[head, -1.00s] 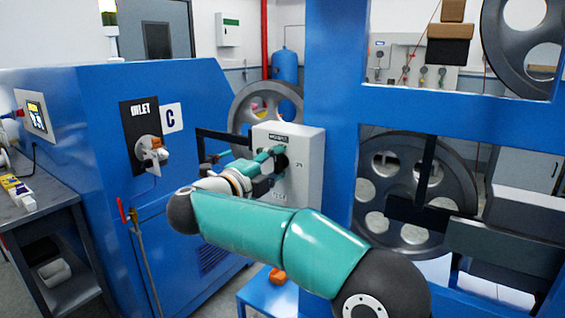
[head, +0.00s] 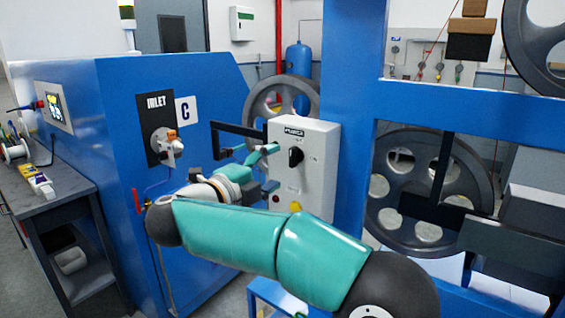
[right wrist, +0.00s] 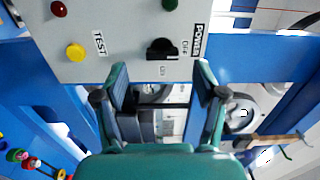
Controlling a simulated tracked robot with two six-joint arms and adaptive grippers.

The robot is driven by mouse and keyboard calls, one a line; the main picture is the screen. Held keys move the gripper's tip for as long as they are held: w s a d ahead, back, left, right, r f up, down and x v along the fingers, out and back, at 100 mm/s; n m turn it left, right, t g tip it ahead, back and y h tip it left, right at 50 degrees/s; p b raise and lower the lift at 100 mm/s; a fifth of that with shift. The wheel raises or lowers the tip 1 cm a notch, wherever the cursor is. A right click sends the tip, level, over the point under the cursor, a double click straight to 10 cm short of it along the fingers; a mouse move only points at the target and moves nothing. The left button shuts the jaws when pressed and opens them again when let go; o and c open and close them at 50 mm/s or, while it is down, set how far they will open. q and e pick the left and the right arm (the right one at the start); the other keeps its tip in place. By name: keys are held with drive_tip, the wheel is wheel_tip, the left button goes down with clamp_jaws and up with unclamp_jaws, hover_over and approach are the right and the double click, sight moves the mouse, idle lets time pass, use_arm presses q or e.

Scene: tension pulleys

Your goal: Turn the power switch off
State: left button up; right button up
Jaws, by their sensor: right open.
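The grey-white control box (head: 318,182) is right of centre in the head view. Its black power knob (head: 295,157) is uncovered below the POWER label. In the right wrist view the knob (right wrist: 161,49) lies just ahead of my right gripper (right wrist: 160,76). In the head view my right gripper (head: 267,168) is open and empty, left of the box face and apart from the knob. My left gripper is not in view.
A yellow button (right wrist: 75,52), a red light (right wrist: 58,8) and a green one (right wrist: 170,4) share the panel. The blue cabinet (head: 125,100) stands left. The blue frame (head: 348,90) and large pulley wheels (head: 425,185) are right of the box.

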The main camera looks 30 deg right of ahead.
drive_tip(key=v, duration=0.6)
drive_tip(key=shift+a+f, duration=0.1)
